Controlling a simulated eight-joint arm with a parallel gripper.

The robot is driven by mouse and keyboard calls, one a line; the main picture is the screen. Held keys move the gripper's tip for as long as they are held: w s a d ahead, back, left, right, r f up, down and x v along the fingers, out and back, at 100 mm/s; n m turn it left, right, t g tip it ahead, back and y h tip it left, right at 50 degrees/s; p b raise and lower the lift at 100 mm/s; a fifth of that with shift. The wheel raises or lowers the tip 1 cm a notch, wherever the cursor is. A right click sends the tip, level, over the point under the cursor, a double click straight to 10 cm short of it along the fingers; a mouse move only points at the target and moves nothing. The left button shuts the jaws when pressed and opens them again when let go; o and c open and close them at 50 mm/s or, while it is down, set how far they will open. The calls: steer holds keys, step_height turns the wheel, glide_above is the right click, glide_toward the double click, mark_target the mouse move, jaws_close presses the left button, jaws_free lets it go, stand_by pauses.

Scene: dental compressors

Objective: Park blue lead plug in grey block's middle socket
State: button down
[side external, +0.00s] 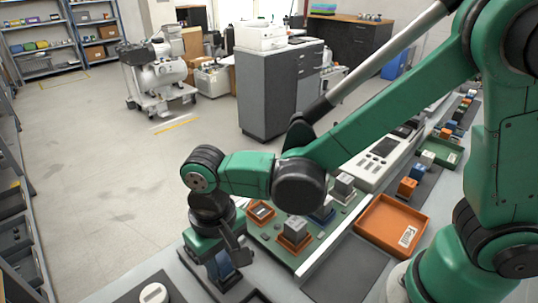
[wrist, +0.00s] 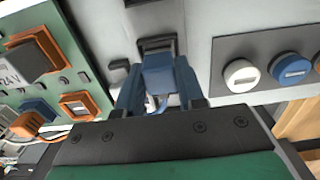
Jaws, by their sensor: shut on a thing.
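In the wrist view my gripper (wrist: 158,88) is shut on a blue plug (wrist: 158,74), with one blue finger on each side of it. The plug's far end is at a dark rectangular socket piece (wrist: 157,46) on the pale surface; I cannot tell whether it is inside or only in front. A short pale lead shows below the plug. In the side view my gripper (side external: 222,264) is low at the bench's near edge, left of the green board, and its fingertips are largely hidden. I cannot make out the grey block's middle socket for certain.
A green board (wrist: 75,58) carries orange-framed sockets and a grey 24V block (wrist: 22,63). A dark strip with a white cap (wrist: 241,75) and a blue cap (wrist: 290,67) lies to the right.

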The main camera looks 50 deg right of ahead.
steer(key=shift+f, duration=0.35)
steer(key=shift+f, duration=0.2)
stand_by(0.4)
steer(key=shift+c, duration=0.7)
jaws_free()
steer(key=shift+r, duration=0.1)
steer(key=shift+r, duration=3.45)
